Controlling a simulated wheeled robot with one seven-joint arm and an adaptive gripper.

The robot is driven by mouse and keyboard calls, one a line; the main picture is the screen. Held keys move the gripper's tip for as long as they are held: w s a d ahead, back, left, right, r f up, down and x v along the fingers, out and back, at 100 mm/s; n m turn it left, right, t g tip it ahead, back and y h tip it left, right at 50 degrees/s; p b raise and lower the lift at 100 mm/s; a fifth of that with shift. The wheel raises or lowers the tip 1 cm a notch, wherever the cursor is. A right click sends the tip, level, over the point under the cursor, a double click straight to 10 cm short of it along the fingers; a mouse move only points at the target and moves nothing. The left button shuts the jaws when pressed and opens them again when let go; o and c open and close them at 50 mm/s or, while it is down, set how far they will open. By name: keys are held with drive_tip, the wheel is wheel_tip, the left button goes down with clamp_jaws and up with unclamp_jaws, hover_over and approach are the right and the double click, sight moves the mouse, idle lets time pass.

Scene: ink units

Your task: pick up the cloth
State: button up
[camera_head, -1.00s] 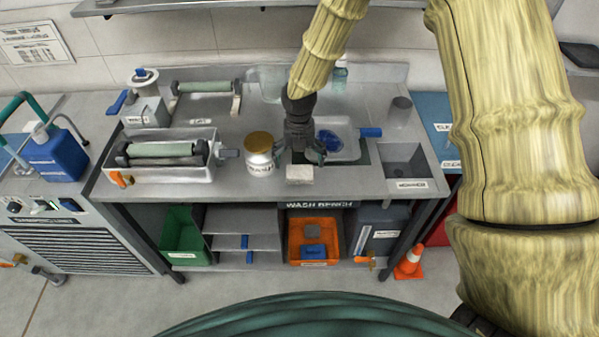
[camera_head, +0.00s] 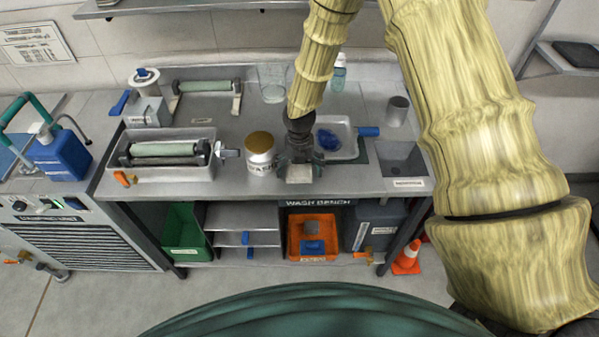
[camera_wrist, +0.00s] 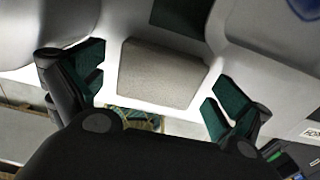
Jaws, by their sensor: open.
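The cloth (camera_head: 299,173) is a small, light grey folded block on the front edge of the wash bench. In the wrist view the cloth (camera_wrist: 162,74) lies between the two green-padded fingers, with a gap on each side. My gripper (camera_head: 300,166) is open just above and behind the cloth in the head view. My gripper's fingers (camera_wrist: 150,92) show at left and right in the wrist view, and neither appears to touch the cloth. How far the fingertips reach down beside the cloth is hard to tell.
A jar with a gold lid (camera_head: 260,151) stands close left of my gripper. A white tray with a blue item (camera_head: 337,141) lies close right and behind. A roller tray (camera_head: 163,171) is further left. A sunken basin (camera_head: 402,160) is at the right.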

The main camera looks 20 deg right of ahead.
sight(300, 172)
drive_tip(key=c, duration=1)
drive_tip(key=shift+c, duration=0.2)
drive_tip(key=shift+r, duration=0.15)
drive_tip(key=shift+r+b, duration=0.5)
drive_tip(key=shift+b, duration=0.05)
drive_tip(key=shift+s+r+b, duration=0.2)
drive_tip(key=shift+r+b, duration=0.2)
drive_tip(key=shift+r, duration=0.1)
drive_tip(key=shift+s+r+b, duration=0.15)
drive_tip(key=shift+r+b, duration=0.2)
drive_tip(key=shift+r, duration=0.15)
drive_tip(key=s+r+b, duration=0.1)
drive_tip(key=s+b, duration=0.3)
drive_tip(key=s, duration=1.1)
drive_tip(key=shift+s+a+r+b, duration=0.15)
drive_tip(key=shift+r+b, duration=0.2)
drive_tip(key=shift+b, duration=0.05)
drive_tip(key=o, duration=0.4)
drive_tip(key=c, duration=0.4)
